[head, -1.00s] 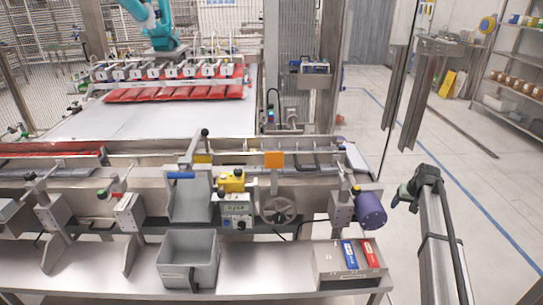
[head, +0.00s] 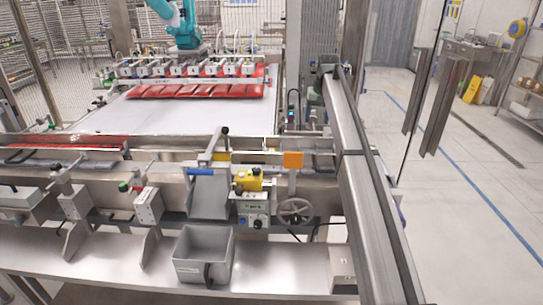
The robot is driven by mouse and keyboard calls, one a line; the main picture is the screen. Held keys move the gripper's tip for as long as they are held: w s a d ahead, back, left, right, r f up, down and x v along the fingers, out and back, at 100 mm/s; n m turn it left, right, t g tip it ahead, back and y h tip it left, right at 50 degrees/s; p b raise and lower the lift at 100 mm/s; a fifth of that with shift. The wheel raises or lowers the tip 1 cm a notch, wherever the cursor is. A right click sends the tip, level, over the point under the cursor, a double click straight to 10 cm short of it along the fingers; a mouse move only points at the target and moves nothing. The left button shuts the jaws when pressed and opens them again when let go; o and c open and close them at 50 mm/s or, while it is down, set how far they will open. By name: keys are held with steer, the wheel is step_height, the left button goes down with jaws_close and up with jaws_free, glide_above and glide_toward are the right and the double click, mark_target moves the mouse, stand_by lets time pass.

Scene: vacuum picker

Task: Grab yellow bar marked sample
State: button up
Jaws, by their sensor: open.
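No bar that I can read as marked sample shows. A yellow block (head: 249,180) with a red button sits on top of a grey control box (head: 252,209) at the middle of the machine front; any lettering on it is too small to read. My gripper (head: 326,63) is at the far end of my arm, raised at upper right, well away from the yellow block. It is open and looks empty; its fingers are small and unclear.
A grey bin (head: 203,256) stands on the steel shelf (head: 120,262), with a tilted metal chute (head: 209,196) above it. A handwheel (head: 295,212) and an orange plate (head: 293,160) are right of the control box. Red packs (head: 198,90) lie on the white conveyor (head: 180,114). Open floor lies right.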

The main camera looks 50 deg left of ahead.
steer(key=s+a+r+g+h, duration=0.1)
steer(key=s+a+h, duration=0.1)
steer(key=s+a, duration=0.95)
glide_above(271, 149)
steer(key=s+d, duration=0.1)
steer(key=d, duration=0.1)
step_height(271, 149, down, 9)
steer(key=shift+s+d+r, duration=0.1)
steer(key=shift+d+r, duration=0.05)
steer(key=shift+s+f, duration=0.2)
steer(key=shift+f, duration=1.1)
steer(key=shift+s+f, duration=0.2)
steer(key=shift+f, duration=1.05)
steer(key=shift+c, duration=0.2)
steer(key=c, duration=1.1)
steer(key=shift+r, duration=0.15)
